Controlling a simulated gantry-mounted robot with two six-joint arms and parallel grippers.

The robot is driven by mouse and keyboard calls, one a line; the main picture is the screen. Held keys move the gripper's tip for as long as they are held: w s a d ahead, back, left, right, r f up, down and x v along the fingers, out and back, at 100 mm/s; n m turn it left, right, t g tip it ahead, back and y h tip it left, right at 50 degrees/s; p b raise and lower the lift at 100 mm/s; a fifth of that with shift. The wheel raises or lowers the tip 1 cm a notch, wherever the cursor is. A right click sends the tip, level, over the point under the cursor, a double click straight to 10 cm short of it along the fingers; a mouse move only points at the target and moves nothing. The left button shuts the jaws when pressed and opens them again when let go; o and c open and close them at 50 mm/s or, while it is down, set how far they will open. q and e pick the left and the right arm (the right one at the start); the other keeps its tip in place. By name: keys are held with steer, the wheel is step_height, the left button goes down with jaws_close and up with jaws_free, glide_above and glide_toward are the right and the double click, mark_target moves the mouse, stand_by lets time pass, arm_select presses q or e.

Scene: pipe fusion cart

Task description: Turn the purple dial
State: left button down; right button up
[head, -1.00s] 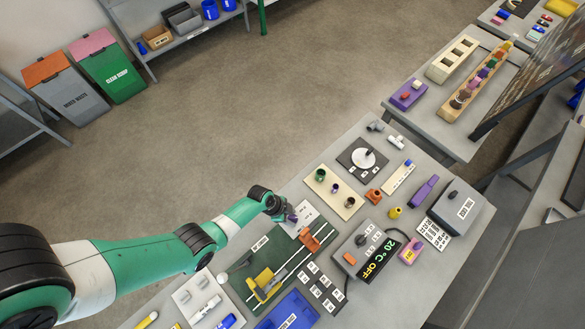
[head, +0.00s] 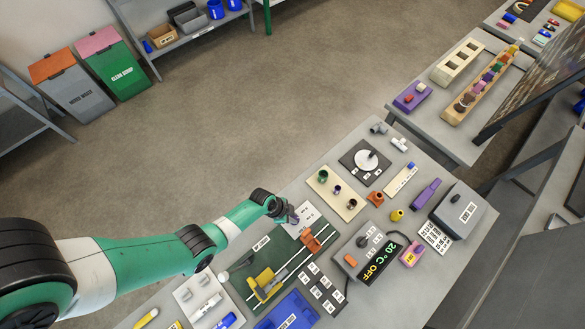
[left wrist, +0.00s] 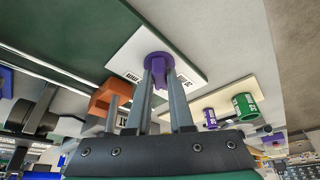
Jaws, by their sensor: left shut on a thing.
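The purple dial (left wrist: 158,63) sits on a white labelled plate (left wrist: 128,55) in the left wrist view. Its raised grip lies between the fingertips of my left gripper (left wrist: 162,78), which is shut on it. In the head view my left gripper (head: 290,216) is at the white plate (head: 309,213) on the bench and largely hides the dial. The dial's exact angle cannot be read. My right gripper is not in view.
Beside the plate are a green board (head: 240,268) with an orange clamp (head: 311,239) and a cream block (head: 323,188) with several small cylinders. A grey controller (head: 350,243) with a lit display stands to the right.

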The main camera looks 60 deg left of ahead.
arm_select(q)
steer(key=n+y+p, duration=0.1)
steer(key=n, duration=0.2)
steer(key=shift+d+n+t, duration=0.15)
steer(key=shift+n+t, duration=0.15)
steer(key=shift+n, duration=0.1)
steer(key=shift+d+n+y, duration=0.1)
steer(key=shift+n+y, duration=0.8)
steer(key=shift+n, duration=1)
steer(key=c, duration=0.8)
jaws_free()
steer(key=shift+r, duration=0.1)
